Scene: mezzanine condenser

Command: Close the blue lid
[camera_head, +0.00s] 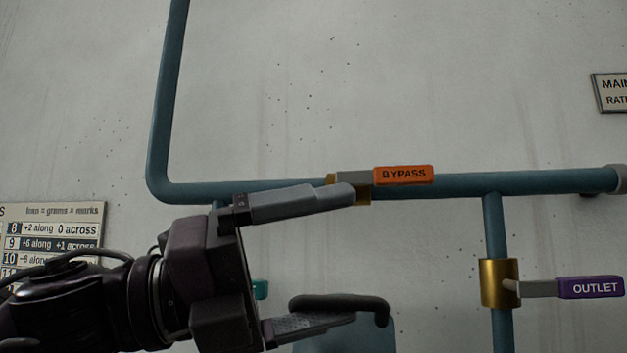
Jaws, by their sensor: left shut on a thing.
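A blue-grey panel, which looks like the blue lid (360,340), shows at the bottom centre and is cut off by the picture's lower edge. A dark bent handle (340,302) runs across its top. My left gripper (345,257) comes in from the left, its two fingers far apart in the picture. The upper finger shows in front of the pipe. What the lid covers is out of view. My right gripper is not in view.
A blue pipe (270,188) runs along the wall, with an orange BYPASS lever (404,174) close to the upper fingertip. A purple OUTLET lever (590,288) stands at the right. A chart (60,218) hangs at the left.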

